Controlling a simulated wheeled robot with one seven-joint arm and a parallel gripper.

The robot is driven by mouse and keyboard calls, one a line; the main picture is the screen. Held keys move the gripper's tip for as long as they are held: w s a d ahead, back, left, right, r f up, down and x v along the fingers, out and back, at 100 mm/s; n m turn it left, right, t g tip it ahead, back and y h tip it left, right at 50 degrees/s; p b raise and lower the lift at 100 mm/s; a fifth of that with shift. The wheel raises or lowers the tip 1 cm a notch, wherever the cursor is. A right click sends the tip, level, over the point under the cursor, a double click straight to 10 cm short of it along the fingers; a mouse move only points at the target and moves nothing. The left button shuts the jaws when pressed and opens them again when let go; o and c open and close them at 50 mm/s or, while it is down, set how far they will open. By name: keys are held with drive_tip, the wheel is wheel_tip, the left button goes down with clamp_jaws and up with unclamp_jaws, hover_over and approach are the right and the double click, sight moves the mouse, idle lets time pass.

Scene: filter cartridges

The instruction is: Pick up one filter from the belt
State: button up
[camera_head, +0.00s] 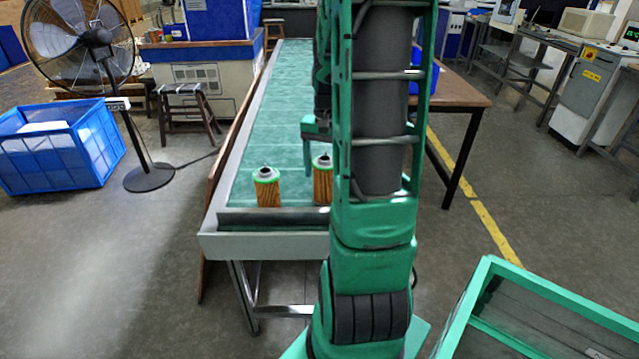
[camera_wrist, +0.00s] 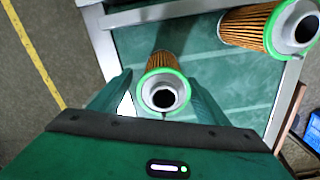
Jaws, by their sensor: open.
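Two filters with orange pleats, green rims and grey caps stand upright near the close end of the green belt (camera_head: 268,120). The left filter (camera_head: 267,188) is fully visible. The right filter (camera_head: 321,182) is partly hidden behind my arm. In the wrist view, the right filter (camera_wrist: 163,88) lies between the fingers of my open gripper (camera_wrist: 156,80), closer to the right finger; I cannot tell whether they touch. The left filter (camera_wrist: 268,28) is at the upper right, outside the fingers. In the head view, a green finger of my gripper (camera_head: 317,130) shows just behind the right filter.
A metal end rail (camera_head: 270,217) closes the near end of the belt. A green-rimmed crate (camera_head: 462,309) is at the lower right. A wooden table (camera_head: 455,92) stands right of the belt. A blue bin (camera_head: 85,150) and a fan (camera_head: 85,40) are at left. The far belt is clear.

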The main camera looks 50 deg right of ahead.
sight(324, 185)
drive_tip(key=shift+w+a+f, duration=0.1)
drive_tip(key=shift+a+f, duration=0.05)
drive_tip(key=shift+f, duration=1.2)
drive_tip(key=shift+w+a+f, duration=0.1)
drive_tip(key=shift+f, duration=1.25)
drive_tip(key=c, duration=1.1)
drive_tip(key=shift+r, duration=0.1)
drive_tip(key=shift+c, duration=0.2)
